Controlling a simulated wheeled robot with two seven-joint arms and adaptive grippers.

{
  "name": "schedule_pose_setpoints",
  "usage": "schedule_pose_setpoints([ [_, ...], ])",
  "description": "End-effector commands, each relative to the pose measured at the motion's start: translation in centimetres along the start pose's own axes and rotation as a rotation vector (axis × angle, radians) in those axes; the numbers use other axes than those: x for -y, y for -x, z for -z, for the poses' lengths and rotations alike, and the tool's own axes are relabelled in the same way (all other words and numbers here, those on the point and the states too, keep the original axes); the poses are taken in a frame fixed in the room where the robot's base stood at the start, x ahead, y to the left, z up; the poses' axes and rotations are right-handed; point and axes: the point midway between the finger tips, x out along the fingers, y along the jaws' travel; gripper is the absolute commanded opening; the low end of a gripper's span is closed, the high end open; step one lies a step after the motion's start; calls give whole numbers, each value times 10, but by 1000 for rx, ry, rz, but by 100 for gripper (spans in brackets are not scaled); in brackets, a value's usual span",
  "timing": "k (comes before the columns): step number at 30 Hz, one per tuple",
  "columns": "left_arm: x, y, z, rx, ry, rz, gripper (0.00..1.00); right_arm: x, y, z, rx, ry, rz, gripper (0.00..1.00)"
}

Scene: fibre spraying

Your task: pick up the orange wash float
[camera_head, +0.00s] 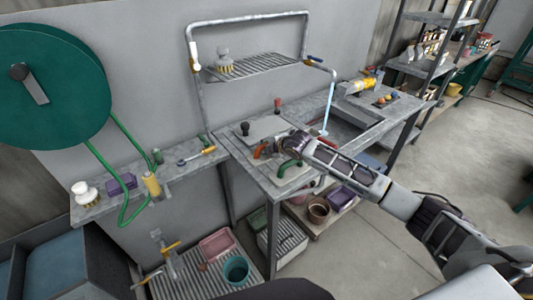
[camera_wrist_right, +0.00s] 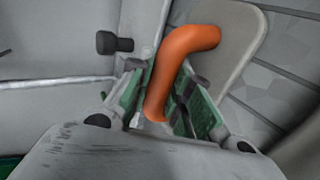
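The orange wash float shows its curved orange handle (camera_head: 263,151) on the grey workbench, at the left of my right gripper (camera_head: 281,147). In the right wrist view the orange handle (camera_wrist_right: 168,75) runs between the two fingers of my right gripper (camera_wrist_right: 165,75). The fingertips lie close against both sides of the handle, so the gripper looks shut on it. The float's pale base shows partly beyond the handle; much of the float is hidden by the gripper. My left gripper is not in view.
A green-handled float (camera_head: 289,168) lies close beside the right gripper. A grey board with a black knob (camera_head: 245,128) is behind it. A wire rack (camera_head: 250,67) stands above the bench. A side ledge (camera_head: 105,205) holds brushes and a bottle.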

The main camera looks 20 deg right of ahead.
Motion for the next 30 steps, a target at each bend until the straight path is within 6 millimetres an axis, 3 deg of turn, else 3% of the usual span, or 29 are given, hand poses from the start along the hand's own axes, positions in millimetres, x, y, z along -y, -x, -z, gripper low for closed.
schedule_pose_setpoints([
  [14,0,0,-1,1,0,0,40,-6,4,0,0,0,-1,0],
  [30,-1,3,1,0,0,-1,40,-65,43,0,1,1,-3,0],
])
